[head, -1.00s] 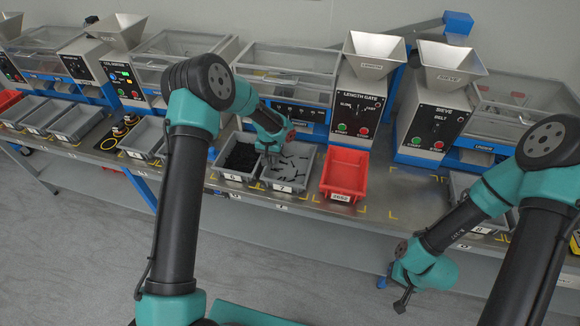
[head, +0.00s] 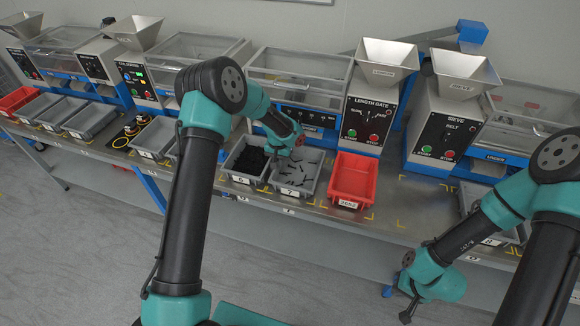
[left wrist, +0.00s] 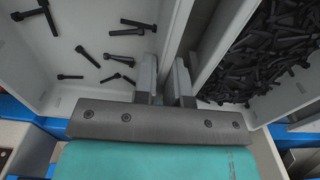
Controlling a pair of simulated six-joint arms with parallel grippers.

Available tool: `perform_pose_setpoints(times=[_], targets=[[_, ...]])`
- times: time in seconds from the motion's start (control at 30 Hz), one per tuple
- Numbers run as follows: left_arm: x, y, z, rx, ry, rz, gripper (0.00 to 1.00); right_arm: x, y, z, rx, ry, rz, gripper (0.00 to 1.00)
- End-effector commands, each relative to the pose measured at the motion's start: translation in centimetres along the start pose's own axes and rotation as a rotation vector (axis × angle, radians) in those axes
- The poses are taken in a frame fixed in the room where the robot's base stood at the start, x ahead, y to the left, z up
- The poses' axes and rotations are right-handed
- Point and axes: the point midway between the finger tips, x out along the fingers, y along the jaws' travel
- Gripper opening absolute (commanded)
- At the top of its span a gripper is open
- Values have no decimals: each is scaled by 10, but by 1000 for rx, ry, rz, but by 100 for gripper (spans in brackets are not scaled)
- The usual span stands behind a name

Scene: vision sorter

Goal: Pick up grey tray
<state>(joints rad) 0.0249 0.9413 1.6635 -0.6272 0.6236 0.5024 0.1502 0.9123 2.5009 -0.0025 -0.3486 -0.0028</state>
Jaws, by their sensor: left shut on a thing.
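The grey tray labelled 7 (head: 311,164) stands on the bench with several dark bolts scattered in it. In the left wrist view the same tray (left wrist: 82,18) fills the left side. My left gripper (head: 286,153) reaches down at the tray's left side. In the left wrist view the left gripper (left wrist: 166,88) has its two fingers astride the wall facing the neighbouring tray, and it is shut on that wall. The fingertips are small and partly hidden in the head view. My right gripper (head: 408,308) hangs low in front of the bench, away from the tray; its jaw opening is unclear.
A grey tray labelled 6 (head: 234,158), full of black bolts, stands close on the left. A red bin (head: 353,178) stands close on the right. The length gate machine (head: 367,125) is behind. Bare bench (head: 405,198) lies right of the red bin.

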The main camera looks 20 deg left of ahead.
Motion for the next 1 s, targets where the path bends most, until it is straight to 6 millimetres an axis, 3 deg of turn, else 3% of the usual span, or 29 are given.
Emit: perform_pose_setpoints(times=[0.27,0.7,1.0], targets=[[-23,0,0,-1,2,0,0,0,0,0,0,0,0,0],[-94,0,0,-1,2,0,0,0,0,0,0,0,0,0],[-100,0,0,0,0,0,0,0,0,0,0,0,0,0]])
